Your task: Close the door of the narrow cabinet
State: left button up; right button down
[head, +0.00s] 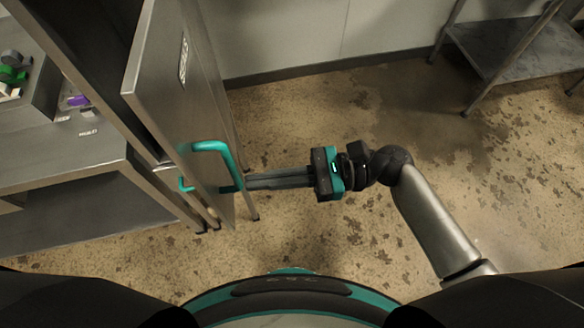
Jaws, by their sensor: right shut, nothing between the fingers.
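The narrow cabinet's metal door (160,80) stands swung out toward me at the left of the head view, seen at a steep angle. A teal bar handle (218,150) sits on its right face. My right gripper (247,182) reaches in from the right, shut with nothing between its fingers. Its fingertips are at the lower end of the handle, by the door face; I cannot tell whether they touch. The cabinet's inside is mostly hidden behind the door. My left gripper is not in view.
A metal bench (60,150) with small coloured items stands to the left of the door. A metal shelf rack (520,50) stands at the upper right, near the pale wall (320,35). The stained floor (330,110) between them is clear.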

aim_at(208, 188)
jog(key=a, duration=0.5)
jog(key=shift+s+a, duration=0.3)
jog(key=shift+s, duration=0.05)
jog(key=shift+a, duration=0.1)
